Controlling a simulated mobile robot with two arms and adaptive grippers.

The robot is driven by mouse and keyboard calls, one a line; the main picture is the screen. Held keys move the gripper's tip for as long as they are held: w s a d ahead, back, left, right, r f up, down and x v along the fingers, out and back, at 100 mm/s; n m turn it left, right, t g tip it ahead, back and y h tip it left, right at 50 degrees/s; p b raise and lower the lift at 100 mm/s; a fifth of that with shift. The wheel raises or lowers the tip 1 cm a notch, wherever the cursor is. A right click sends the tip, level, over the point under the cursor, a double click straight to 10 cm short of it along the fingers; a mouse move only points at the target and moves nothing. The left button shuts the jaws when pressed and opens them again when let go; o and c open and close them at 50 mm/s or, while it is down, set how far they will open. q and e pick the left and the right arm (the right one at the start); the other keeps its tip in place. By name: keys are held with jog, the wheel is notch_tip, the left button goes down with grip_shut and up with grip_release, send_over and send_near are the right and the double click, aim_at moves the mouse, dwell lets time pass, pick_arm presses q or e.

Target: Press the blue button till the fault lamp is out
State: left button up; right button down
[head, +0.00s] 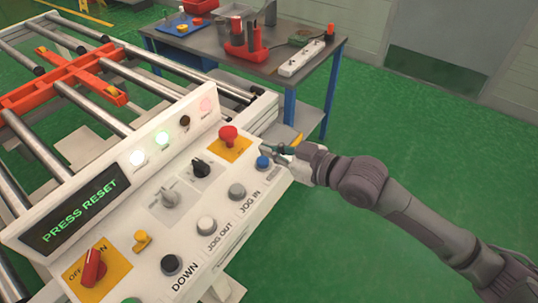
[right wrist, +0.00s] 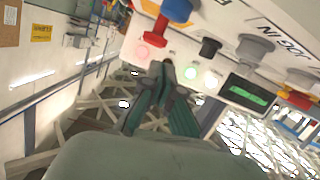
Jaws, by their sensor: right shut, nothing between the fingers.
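The blue button (head: 263,162) sits at the right end of the control panel, in front of the red mushroom button. In the right wrist view the blue button (right wrist: 178,10) is at the top edge. My right gripper (head: 274,150) is shut and empty, its fingertips just behind the blue button in the head view; I cannot tell whether they touch it. In the right wrist view the fingers (right wrist: 163,72) point toward the panel. A pinkish-red lamp (head: 206,104) glows at the right end of the lamp row; its label is too small to read. My left gripper is out of view.
The panel's display (head: 75,211) reads "PRESS RESET". White and green lamps (head: 162,138) are lit. The red mushroom button (head: 228,135), the JOG IN button (head: 237,191) and other controls stand close by. A workbench (head: 218,45) is behind; green floor is clear at right.

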aim_at(269, 170)
jog(key=f, duration=0.3)
jog(key=shift+w+a+f, duration=0.15)
jog(key=shift+w+a, duration=0.05)
jog(key=shift+w, duration=0.2)
jog(key=shift+d+f, duration=0.1)
jog(key=shift+f, duration=0.3)
jog(key=shift+f, duration=0.1)
